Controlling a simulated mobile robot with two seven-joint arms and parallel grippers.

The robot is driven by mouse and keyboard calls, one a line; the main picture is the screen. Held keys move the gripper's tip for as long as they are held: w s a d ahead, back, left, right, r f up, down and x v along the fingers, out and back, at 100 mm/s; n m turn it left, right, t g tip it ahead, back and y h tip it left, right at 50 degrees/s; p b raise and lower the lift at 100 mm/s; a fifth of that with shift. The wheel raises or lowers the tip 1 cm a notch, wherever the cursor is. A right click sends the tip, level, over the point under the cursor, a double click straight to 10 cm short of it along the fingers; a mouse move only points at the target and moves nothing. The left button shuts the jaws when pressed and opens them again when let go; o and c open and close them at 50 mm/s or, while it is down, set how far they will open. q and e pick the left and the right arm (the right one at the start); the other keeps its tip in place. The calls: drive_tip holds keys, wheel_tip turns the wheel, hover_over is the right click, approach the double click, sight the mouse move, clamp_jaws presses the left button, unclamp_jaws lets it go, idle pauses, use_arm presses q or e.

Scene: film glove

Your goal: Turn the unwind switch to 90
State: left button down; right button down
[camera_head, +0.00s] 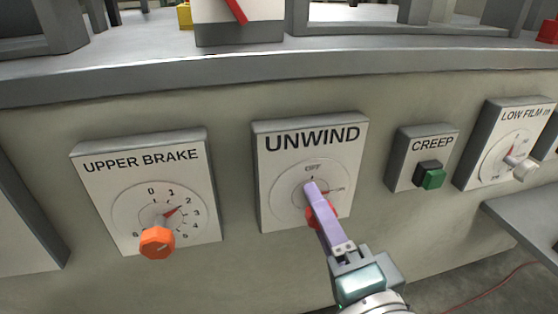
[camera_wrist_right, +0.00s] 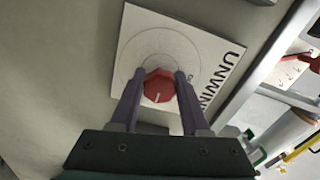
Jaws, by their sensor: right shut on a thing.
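The unwind panel (camera_head: 345,163) is a pale plate labelled UNWIND, with a round dial marked OFF at the top and ON at the right. Its red switch knob (camera_head: 311,217) is mostly hidden behind my right gripper (camera_head: 310,188) in the head view. A red pointer on the dial is directed at ON. In the right wrist view the red knob (camera_wrist_right: 158,87) sits between the two purple fingers of my right gripper (camera_wrist_right: 157,80), which is shut on it. My left gripper is not in view.
The upper brake panel (camera_head: 92,180) with an orange knob (camera_head: 157,243) is to the left. The creep panel (camera_head: 405,163) with a green button (camera_head: 434,178) is to the right, then the low film panel (camera_head: 492,120). A grey ledge (camera_head: 520,222) juts out at lower right.

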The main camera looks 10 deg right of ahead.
idle(0.5)
drive_tip(key=shift+c, duration=1.9)
unclamp_jaws()
drive_tip(key=s+p, duration=0.2)
drive_tip(key=s, duration=0.8)
drive_tip(key=shift+d+p, duration=0.15)
drive_tip(key=shift+p, duration=0.25)
